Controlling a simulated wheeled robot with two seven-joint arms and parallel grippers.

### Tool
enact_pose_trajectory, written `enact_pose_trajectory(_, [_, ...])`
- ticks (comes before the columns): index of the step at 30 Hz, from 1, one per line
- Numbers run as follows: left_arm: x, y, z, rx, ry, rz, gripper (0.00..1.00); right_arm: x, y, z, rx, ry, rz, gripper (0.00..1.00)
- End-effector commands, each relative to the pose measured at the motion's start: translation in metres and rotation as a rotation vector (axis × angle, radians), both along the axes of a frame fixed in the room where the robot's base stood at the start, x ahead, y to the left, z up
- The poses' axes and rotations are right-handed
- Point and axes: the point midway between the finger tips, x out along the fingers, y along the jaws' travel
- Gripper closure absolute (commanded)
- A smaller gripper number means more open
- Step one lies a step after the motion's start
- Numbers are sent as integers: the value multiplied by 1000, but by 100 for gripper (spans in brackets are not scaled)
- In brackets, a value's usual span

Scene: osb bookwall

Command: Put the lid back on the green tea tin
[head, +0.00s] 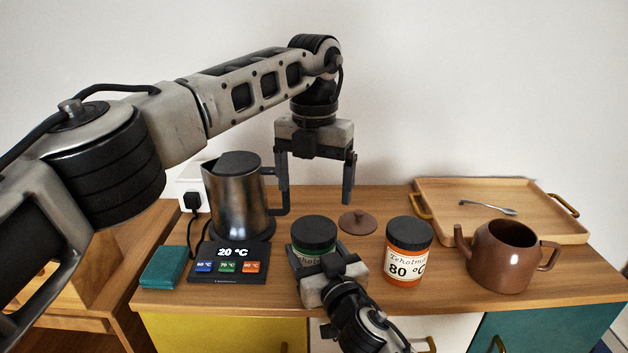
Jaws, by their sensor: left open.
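The green tea tin (297,251) stands upright on the wooden counter, with a dark round lid (314,230) on its top. I cannot tell whether the lid is fully seated. My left gripper (315,198) is open and empty, pointing down above and behind the tin, clear of the lid. My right gripper (328,268) reaches in from the bottom edge and is right at the front of the green tin, covering much of its body and label. Its fingertips are partly hidden, so I cannot tell if it grips the tin.
An orange tin (408,264) with a dark lid stands to the right. A small brown lid (358,222) lies behind. A brown teapot (503,260), a tray (470,204) with a spoon (488,207), a metal kettle (238,200), a control panel (229,264) and a teal box (163,267) surround the space.

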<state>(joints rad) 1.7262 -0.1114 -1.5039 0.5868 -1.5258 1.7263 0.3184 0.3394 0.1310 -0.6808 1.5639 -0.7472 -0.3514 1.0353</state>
Motion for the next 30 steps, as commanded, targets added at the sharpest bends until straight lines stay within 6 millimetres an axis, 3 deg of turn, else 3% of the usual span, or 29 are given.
enact_pose_trajectory(10, [0, 0, -8, 1, 2, -3, 9, 0, 0, 0, 0, 1, 0, 97])
enact_pose_trajectory(21, [0, 0, -62, 1, 3, -3, 9, 0, 0, 0, 0, 0, 0, 97])
enact_pose_trajectory(30, [0, 0, -80, 0, 0, -3, 9, 0, 0, 0, 0, 1, 0, 97])
